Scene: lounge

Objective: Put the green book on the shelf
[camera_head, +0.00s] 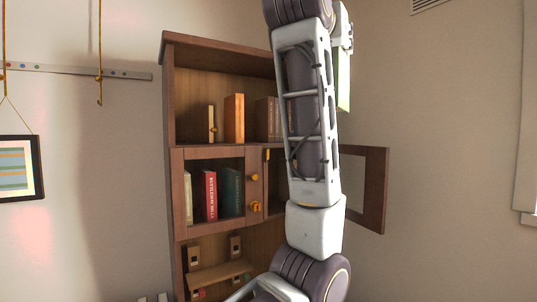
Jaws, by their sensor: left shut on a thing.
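A tall wooden bookcase (168,130) stands against the wall, with an open upper shelf and a cupboard section below it. My left arm rises through the middle of the picture and covers much of the bookcase's right side. My left gripper (345,42) is at the upper right, partly hidden behind the arm, and is shut on a light green book (344,88). The book hangs upright, seen nearly edge-on, beside the bookcase's right side in the picture. My right gripper is not in view.
The upper shelf holds an orange book (234,118) and several brown books (265,118). A red book (209,195) and a dark green book (232,192) stand behind the left cupboard door. The right cupboard door (376,190) stands open. A framed picture (39,168) hangs left.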

